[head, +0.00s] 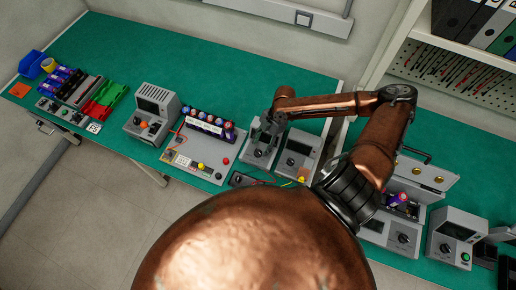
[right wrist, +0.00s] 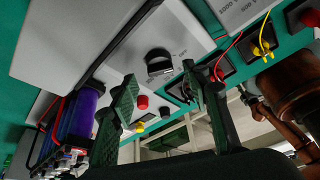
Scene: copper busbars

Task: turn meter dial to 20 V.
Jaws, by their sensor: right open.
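A grey meter (head: 254,161) stands on the green bench, partly hidden by my right gripper. The dial's exact setting is too small to read. My right gripper (head: 263,131) is over this meter. In the right wrist view its two green-padded fingers (right wrist: 162,100) are spread apart, with the dial visible beyond the gap. The fingers appear apart from the dial, with nothing between them. My left gripper is out of view.
A second grey instrument with a dial (head: 297,157) stands close on the right. A board (head: 198,155) with purple cylinders is on the left. Red (right wrist: 228,52) and yellow (right wrist: 262,38) leads run beside the panel.

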